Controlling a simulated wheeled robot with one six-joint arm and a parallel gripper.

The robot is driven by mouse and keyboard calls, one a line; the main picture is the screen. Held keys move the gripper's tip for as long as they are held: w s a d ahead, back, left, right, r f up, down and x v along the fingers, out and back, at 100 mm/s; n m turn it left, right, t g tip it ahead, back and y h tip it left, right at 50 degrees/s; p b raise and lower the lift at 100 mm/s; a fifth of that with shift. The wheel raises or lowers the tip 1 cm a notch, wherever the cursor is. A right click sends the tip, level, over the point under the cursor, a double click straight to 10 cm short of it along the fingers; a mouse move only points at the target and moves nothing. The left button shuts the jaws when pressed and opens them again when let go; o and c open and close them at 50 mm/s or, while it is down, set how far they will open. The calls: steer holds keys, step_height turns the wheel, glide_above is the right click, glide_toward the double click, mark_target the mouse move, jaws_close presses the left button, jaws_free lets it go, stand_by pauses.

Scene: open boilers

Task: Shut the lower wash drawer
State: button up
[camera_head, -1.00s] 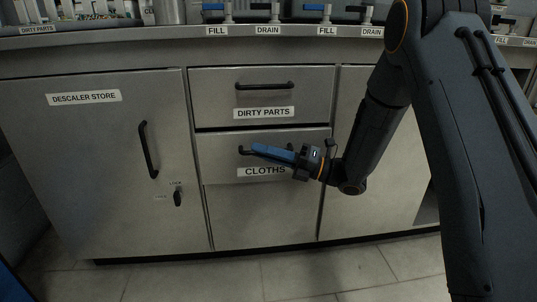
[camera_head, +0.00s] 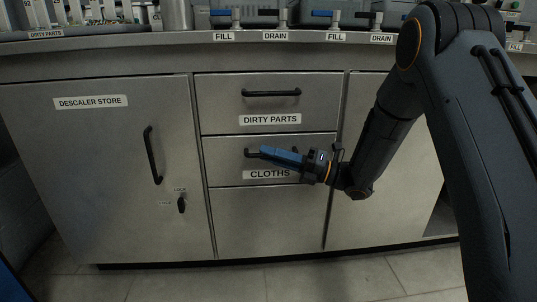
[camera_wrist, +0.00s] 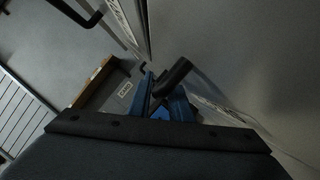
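The lower wash drawer, a steel front labelled CLOTHS (camera_head: 225,165), is under the DIRTY PARTS drawer in the head view. It looks flush or nearly flush with the cabinet; a small gap is hard to judge. Its dark bar handle (camera_head: 250,153) is mostly hidden behind my gripper. My gripper (camera_head: 268,154), with blue fingers, lies across the handle, pointing left. In the wrist view the blue fingers (camera_wrist: 160,97) are on either side of a dark bar (camera_wrist: 176,72), seemingly the handle. Whether they clamp it or only stand around it is unclear.
The DIRTY PARTS drawer (camera_head: 225,105) above looks shut. The descaler store door (camera_head: 90,170) is on the left, with its handle (camera_head: 153,155) and lock (camera_head: 181,204). The worktop edge (camera_head: 130,45) runs above. Tiled floor (camera_head: 270,285) shows below.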

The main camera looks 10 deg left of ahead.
steer(key=p+v, duration=0.1)
steer(key=v, duration=0.6)
steer(key=shift+p, duration=0.4)
